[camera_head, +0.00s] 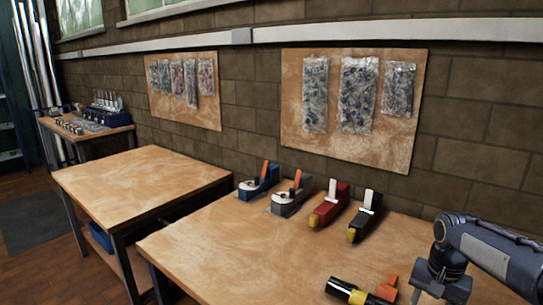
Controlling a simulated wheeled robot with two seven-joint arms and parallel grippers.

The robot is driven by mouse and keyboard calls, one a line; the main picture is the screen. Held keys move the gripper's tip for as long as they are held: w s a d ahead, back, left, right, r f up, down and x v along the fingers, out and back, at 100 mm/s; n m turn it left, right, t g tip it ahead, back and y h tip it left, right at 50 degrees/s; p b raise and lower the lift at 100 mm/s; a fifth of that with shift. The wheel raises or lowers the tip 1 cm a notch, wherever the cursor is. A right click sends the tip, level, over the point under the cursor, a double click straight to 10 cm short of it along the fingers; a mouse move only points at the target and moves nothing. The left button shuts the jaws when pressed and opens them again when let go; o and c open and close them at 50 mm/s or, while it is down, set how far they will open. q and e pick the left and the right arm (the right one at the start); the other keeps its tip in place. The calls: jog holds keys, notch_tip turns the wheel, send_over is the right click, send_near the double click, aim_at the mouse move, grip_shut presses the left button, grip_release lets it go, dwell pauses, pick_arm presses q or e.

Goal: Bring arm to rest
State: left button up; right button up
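My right arm comes in from the right edge, and its gripper (430,290) points down over the front right of the near wooden table. The gripper is partly cut off by the lower edge of the picture, and I cannot tell whether its fingers are open or shut. A black tool with a yellow band (345,288) lies on the table just left of the gripper. An orange piece (388,288) shows between the tool and the gripper; I cannot tell whether it touches the gripper. My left gripper is not in view.
Several small tools stand along the back of the near table (215,245): blue (258,184), grey (288,197), red (329,206) and black (364,218). The table's left part is bare. A second table (135,180) is empty. Boards with bags hang on the brick wall.

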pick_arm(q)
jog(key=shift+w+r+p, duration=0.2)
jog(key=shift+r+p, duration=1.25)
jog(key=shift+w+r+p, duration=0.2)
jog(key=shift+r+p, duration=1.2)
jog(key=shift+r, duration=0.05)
pick_arm(e)
jog(key=s+a+r+n+t+y, duration=0.2)
jog(key=s+a+r+n, duration=0.1)
jog(key=s+a, duration=0.5)
jog(key=s+a+r+n+t+y, duration=0.1)
jog(key=s+a+r+n+t, duration=0.2)
jog(key=s+a, duration=0.5)
jog(key=shift+s+a+r+n+y, duration=0.2)
jog(key=shift+s+r+n+y, duration=0.15)
jog(key=shift+s, duration=1.4)
